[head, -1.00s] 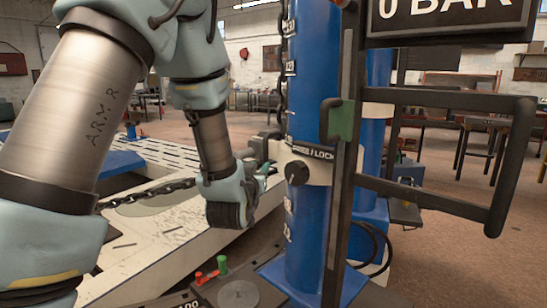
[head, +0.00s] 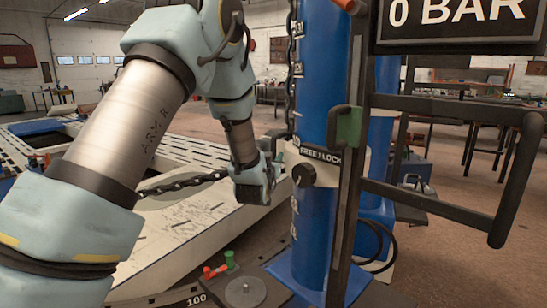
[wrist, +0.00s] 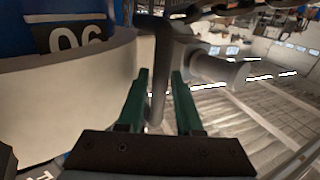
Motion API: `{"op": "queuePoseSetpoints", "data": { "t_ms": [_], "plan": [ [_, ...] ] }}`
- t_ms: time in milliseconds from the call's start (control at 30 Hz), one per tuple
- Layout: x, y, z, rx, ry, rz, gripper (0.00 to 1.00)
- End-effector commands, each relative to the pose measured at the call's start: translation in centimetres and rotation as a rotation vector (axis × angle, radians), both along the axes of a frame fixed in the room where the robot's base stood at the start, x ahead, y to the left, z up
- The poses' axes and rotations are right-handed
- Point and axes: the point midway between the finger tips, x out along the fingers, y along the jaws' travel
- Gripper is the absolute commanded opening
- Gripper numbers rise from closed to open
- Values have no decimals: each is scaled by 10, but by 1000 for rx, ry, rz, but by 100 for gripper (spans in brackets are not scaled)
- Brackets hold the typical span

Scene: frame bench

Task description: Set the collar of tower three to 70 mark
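A blue tower column (head: 312,100) stands at the centre of the head view. Its white collar (head: 328,172) carries a black knob (head: 304,174) under a FREE / LOCK label. No tower number shows. My gripper (head: 262,180) is just left of the collar. In the wrist view, the collar (wrist: 75,85) curves around the blue column beside a dark scale plate (wrist: 75,36) reading "06", probably an upside-down 90. A grey rod (wrist: 158,90) stands between the green fingers of my gripper (wrist: 160,78). The fingers are apart, with narrow gaps to the rod; contact is unclear.
A black post and frame (head: 450,205) with a "0 BAR" display (head: 460,15) stand right of the column. A chain (head: 180,185) crosses the pale slotted bench (head: 170,235) at left.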

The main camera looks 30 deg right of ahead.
Motion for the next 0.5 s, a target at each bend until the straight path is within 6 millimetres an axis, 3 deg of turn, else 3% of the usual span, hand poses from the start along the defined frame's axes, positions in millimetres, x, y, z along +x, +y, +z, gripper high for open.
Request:
{"op": "queuePoseSetpoints", "data": {
  "t_ms": [33, 300, 500],
  "plan": [
    [0, 0, 0, 0, 0, 0, 31],
    [0, 0, 0, 0, 0, 0, 1],
    [0, 0, 0, 0, 0, 0, 0]
  ]
}}
